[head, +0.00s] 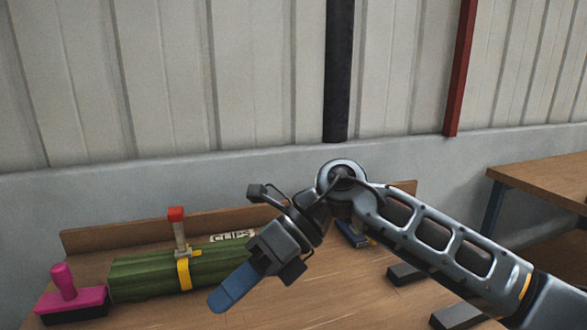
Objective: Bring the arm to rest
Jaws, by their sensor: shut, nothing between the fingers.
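My arm reaches in from the lower right in the head view and bends at a round joint in the middle. My gripper (219,299) points down and to the left over the wooden bench (160,317). Its blue fingers are together, with nothing seen between them. It hangs to the right of and in front of a green ribbed block, apart from it as far as I can tell. The arm hides part of the bench and its back edge.
The green block (140,277) carries a yellow strap and a red-topped clamp (179,232). A pink-handled tool (66,293) stands at the left. A "CLIPS" label (232,237) is behind. Dark blocks (405,274) lie under my arm. Another table (545,175) stands right.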

